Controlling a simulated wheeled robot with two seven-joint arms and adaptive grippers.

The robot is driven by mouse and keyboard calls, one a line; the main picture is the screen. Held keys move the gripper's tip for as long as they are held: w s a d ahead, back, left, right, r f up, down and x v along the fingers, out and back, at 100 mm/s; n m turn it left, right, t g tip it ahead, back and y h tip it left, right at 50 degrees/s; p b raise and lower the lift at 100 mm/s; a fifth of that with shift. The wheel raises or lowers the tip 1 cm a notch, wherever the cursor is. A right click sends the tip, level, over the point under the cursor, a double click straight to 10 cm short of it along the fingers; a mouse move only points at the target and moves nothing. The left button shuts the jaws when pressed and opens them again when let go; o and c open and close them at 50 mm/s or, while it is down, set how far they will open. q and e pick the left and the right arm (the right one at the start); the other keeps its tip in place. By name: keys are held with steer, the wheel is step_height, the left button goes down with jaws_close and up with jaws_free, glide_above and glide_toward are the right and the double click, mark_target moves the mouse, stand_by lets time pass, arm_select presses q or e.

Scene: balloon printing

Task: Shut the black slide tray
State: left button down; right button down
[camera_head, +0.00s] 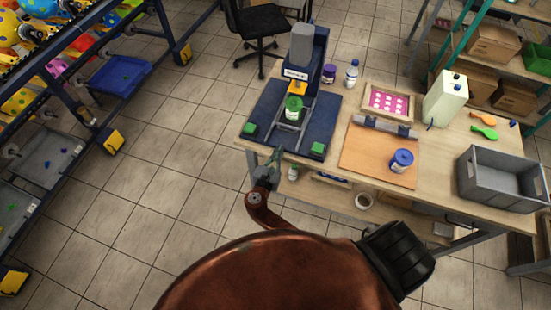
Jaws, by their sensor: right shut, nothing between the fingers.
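A dark blue printing press (319,62) with a grey head stands at the back left of the workbench. Its slide (290,125), with pale rails, runs forward from under the head over a dark blue base. A green round cup (293,105) sits over the slide near the head. The black slide tray is too small to tell apart from the slide. My right gripper (275,155) is shut and empty, at the front edge of the base, close to the slide's front end. I cannot tell whether it touches. My left gripper is out of view.
Green blocks (249,129) sit at the base's corners. To the right are a wooden board (365,165) with a blue pot (401,160), a pink-patterned frame (388,101), a white dispenser (445,98) and a grey crate (500,180).

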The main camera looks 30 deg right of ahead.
mark_target(287, 131)
steer(key=shift+r+x, duration=0.2)
steer(key=shift+x, duration=0.8)
steer(key=shift+r+x, duration=0.2)
steer(key=shift+x, duration=0.85)
steer(key=shift+r+x, duration=0.2)
steer(key=shift+x, duration=0.8)
steer(key=shift+w+d, duration=0.2)
steer(key=shift+d, duration=0.05)
steer(key=x, duration=0.4)
steer(key=shift+d+r, duration=0.1)
steer(key=shift+r, duration=0.2)
steer(key=shift+s+a+f, duration=0.1)
steer(key=shift+s+a, duration=0.15)
steer(key=shift+a, duration=0.15)
steer(key=v, duration=0.1)
steer(key=p+v, duration=0.1)
steer(key=v, duration=0.1)
steer(key=f+v, duration=0.1)
steer(key=shift+s+a+r, duration=0.1)
steer(key=shift+s+a, duration=0.2)
steer(key=shift+s, duration=0.1)
steer(key=v, duration=0.8)
steer(key=shift+p, duration=0.35)
